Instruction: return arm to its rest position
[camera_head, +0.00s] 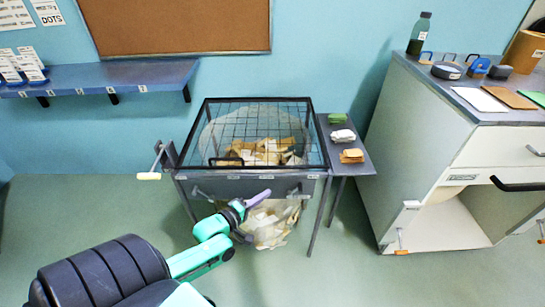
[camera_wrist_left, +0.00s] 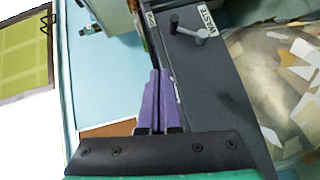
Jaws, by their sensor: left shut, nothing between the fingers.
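My left arm, teal and black, comes in from the lower left of the head view. My left gripper (camera_head: 258,198) has purple fingers and is in front of the waste bin stand. In the left wrist view the two purple fingers (camera_wrist_left: 155,100) lie together with nothing between them. The grey front panel (camera_wrist_left: 205,60) of the stand, with a "WASTE" label and a handle, is close beside the fingers. I cannot tell whether they touch it. My right gripper is not in view.
The waste bin stand (camera_head: 317,140) has a wire grid lid and holds paper scraps, with a clear bag below. A narrow side shelf (camera_head: 362,163) holds small folded items. A white cabinet (camera_head: 420,120) stands at the right. Floor (camera_head: 100,215) is clear at the left.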

